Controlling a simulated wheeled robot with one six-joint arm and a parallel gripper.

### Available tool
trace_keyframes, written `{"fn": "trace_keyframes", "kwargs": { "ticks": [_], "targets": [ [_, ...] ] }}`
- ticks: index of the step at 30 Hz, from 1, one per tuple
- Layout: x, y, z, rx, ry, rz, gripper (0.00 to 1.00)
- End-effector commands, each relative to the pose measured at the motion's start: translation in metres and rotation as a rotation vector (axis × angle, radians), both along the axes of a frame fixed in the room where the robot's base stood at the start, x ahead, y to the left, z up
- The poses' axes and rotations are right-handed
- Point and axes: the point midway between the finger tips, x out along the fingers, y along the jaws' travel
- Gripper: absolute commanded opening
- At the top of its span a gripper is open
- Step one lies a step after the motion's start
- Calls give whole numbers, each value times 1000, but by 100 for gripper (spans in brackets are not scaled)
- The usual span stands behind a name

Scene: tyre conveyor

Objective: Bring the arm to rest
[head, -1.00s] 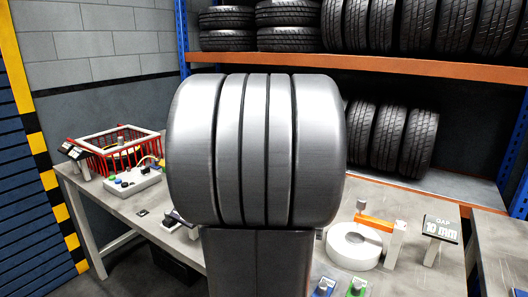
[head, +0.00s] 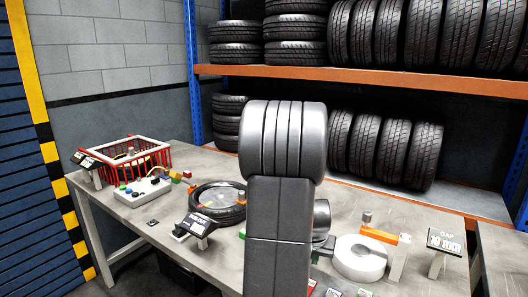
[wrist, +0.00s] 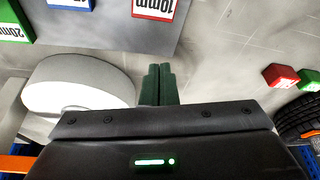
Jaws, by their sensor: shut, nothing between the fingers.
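My arm (head: 283,150) stands upright in the middle of the head view, a grey ribbed joint on top of a dark link. It hides part of the bench behind it. My gripper (wrist: 158,84) shows in the wrist view with its two dark green fingers together and nothing between them. It is above the grey bench top. A white round block lies left of the fingers in the wrist view (wrist: 85,85), and it also shows right of my arm in the head view (head: 360,258). The fingers cannot be made out in the head view.
On the bench (head: 130,212) stand a red basket (head: 124,160), a button box (head: 142,190), a tyre (head: 219,202) and a "GAP 10 mm" sign (head: 445,241). Blocks marked 10mm (wrist: 154,9) and 20mm (wrist: 14,22) show in the wrist view. A tyre rack (head: 360,80) stands behind.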

Motion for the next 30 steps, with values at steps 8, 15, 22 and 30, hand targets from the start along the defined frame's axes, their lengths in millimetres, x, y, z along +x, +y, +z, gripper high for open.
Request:
{"fn": "trace_keyframes", "kwargs": {
  "ticks": [8, 15, 22, 30],
  "targets": [
    [6, -2, 8, 0, 0, -1, 0],
    [5, -2, 8, 0, 0, 0, 0],
    [-9, 3, 2, -1, 0, 2, 0],
    [-35, 20, 11, 0, -5, 3, 0]
  ]
}}
